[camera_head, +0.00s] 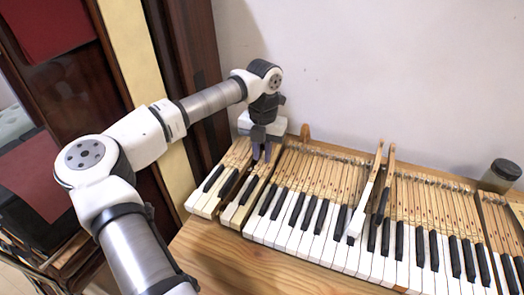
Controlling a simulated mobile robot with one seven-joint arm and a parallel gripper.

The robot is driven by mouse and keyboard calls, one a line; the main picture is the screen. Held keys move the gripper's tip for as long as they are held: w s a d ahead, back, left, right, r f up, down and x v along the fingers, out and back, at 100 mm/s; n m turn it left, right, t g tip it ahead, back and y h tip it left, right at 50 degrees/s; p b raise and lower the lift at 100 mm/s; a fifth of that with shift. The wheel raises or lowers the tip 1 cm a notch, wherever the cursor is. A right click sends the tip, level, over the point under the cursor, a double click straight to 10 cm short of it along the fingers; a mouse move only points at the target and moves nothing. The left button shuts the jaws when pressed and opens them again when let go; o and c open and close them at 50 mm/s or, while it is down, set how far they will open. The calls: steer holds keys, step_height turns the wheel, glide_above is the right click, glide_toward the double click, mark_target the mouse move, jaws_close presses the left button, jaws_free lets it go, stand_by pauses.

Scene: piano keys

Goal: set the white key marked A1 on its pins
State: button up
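A row of piano keys runs across the wooden keybed (205,255), with long wooden key sticks behind the white fronts. No marking such as A1 is readable on any key at this size. My gripper (262,156) points down over the rear of the key sticks near the left end of the row. Its two dark fingers hide the wood behind and between them, so I cannot tell whether they grip a key. A dark gap (243,190) shows beside the key sticks just below the gripper. The pins under the keys there are hidden.
A white key (359,217) and a black key (383,201) stand tilted with raised rear ends, right of the middle. A dark-lidded jar (500,176) stands at the far right by the wall. Dark wooden panels (195,50) rise left of my gripper.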

steer(key=shift+r, duration=0.1)
steer(key=shift+r+p, duration=0.65)
steer(key=shift+r, duration=0.4)
steer(key=o, duration=0.6)
steer(key=shift+c, duration=0.2)
steer(key=shift+r+p, duration=1.45)
steer(key=shift+r, duration=1.05)
